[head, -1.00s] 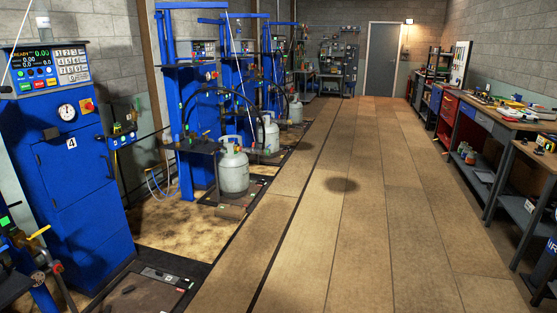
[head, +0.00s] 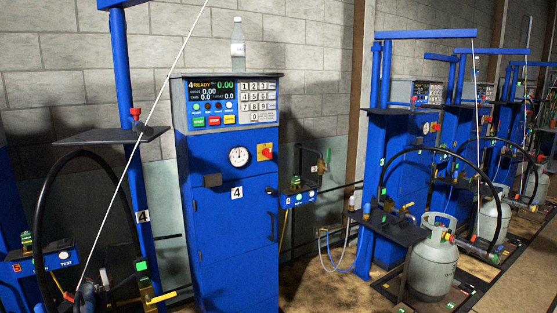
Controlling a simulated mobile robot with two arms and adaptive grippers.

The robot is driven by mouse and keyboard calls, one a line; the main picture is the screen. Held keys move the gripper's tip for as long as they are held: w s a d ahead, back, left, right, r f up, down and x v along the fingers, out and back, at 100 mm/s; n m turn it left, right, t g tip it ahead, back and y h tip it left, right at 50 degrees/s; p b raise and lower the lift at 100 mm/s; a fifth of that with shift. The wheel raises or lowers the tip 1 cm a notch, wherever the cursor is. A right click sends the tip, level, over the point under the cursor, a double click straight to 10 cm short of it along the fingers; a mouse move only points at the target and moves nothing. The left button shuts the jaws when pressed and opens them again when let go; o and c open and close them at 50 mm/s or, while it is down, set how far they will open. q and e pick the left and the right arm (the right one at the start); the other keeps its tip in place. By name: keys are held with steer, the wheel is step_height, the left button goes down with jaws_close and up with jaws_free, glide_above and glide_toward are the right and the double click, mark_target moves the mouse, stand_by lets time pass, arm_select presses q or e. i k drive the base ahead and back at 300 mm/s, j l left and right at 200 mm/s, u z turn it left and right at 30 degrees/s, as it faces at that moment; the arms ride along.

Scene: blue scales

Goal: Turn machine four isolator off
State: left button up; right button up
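Machine four is a tall blue cabinet (head: 225,235) in the middle of the head view, with a white "4" label (head: 237,192) on its front. A red rotary switch on a yellow plate (head: 265,152), which looks like the isolator, sits at the right of the upper front panel, beside a round dial gauge (head: 239,156). Its exact handle position is too small to tell. Above it, the control panel (head: 221,103) has a lit display reading "4 READY" and a keypad. Neither of my grippers is in view.
A clear bottle (head: 238,48) stands on the cabinet top. A blue post with a dark shelf (head: 108,136) and a black hose stands to the left. More blue machines and a grey gas cylinder (head: 433,262) stand to the right. Some bare floor (head: 345,290) shows at bottom right.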

mark_target(266, 152)
steer(key=i+l+u, duration=0.1)
steer(key=i+l, duration=0.25)
steer(key=i+l+u, duration=0.1)
steer(key=i+l, duration=0.25)
steer(key=l, duration=0.1)
